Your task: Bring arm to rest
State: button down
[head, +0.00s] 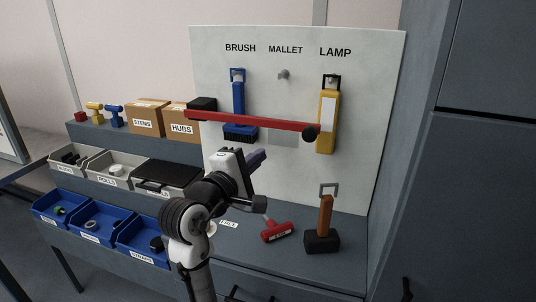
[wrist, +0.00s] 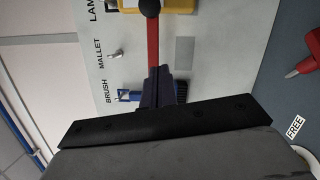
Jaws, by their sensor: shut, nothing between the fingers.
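My arm (head: 187,220) rises from the bottom of the head view, bent, with its end in front of the pegboard. My gripper (head: 257,156) has dark purple fingers, shut with nothing between them. It also shows in the wrist view (wrist: 157,74), pointing toward the board. A red bar (head: 255,121) with black ends spans the board just above the gripper in the picture. The bar also shows in the wrist view (wrist: 153,42), in line with the fingers. I cannot tell whether they touch.
A blue brush (head: 238,95) and yellow lamp (head: 327,120) hang on the white board (head: 375,130); the mallet peg (head: 284,75) is bare. A mallet (head: 325,218) stands head-down on the bench, beside a red tool (head: 277,231). Grey and blue bins (head: 107,222) lie left.

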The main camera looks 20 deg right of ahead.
jog(key=shift+s+a, duration=0.45)
